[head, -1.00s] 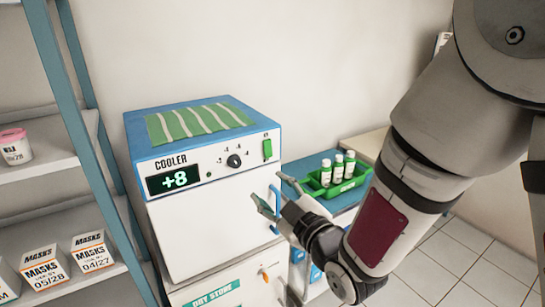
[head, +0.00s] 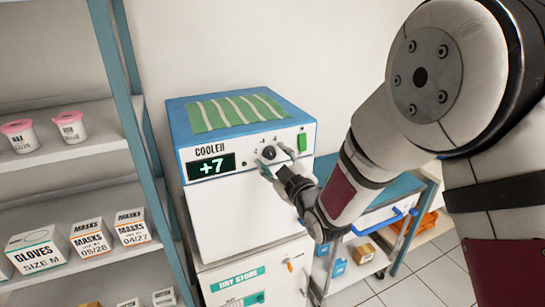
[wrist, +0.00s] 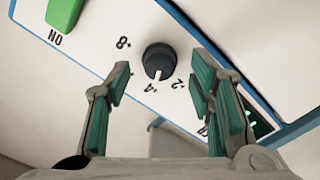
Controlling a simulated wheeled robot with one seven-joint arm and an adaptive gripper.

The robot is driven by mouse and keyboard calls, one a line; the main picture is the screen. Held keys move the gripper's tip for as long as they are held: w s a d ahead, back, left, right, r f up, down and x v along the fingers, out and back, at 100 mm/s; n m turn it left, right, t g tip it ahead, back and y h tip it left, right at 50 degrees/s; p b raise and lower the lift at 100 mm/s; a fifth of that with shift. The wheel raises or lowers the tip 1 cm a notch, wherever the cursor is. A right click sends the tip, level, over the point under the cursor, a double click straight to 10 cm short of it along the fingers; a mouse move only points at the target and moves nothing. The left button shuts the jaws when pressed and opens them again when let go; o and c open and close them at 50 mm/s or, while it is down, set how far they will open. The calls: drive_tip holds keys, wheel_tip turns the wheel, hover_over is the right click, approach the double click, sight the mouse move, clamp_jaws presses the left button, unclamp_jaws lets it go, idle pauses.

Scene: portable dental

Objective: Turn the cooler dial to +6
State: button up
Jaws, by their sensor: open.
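The cooler (head: 240,205) is a white box with a blue top and a control panel. Its lit display (head: 210,168) reads +7. The black round dial (head: 269,153) is on the panel right of the display. In the wrist view, the dial (wrist: 158,58) shows a pale mark on its lower side, facing the +4 label; +8 and +2 also show. My gripper (head: 279,163) is open at the panel, its fingers on either side of the dial. Whether they touch it I cannot tell. No +6 label is readable.
A green switch (head: 302,141) is right of the dial, marked ON in the wrist view. The cooler stands on a dry store cabinet (head: 285,285). Shelves (head: 75,152) with boxes and cups are at left. A blue-topped cart (head: 402,188) is at right.

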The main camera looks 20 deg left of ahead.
drive_tip(key=shift+w+a, duration=0.35)
drive_tip(key=shift+a, duration=0.05)
drive_tip(key=c, duration=1.2)
drive_tip(key=shift+o, duration=0.2)
drive_tip(key=shift+m+b, duration=0.3)
drive_tip(key=shift+m, duration=0.2)
drive_tip(key=m+b, duration=0.3)
drive_tip(key=m, duration=0.1)
drive_tip(key=shift+w+f+m, duration=0.1)
drive_tip(key=shift+m, duration=0.2)
drive_tip(key=shift+m+b, duration=1.7)
drive_tip(key=shift+m, duration=0.4)
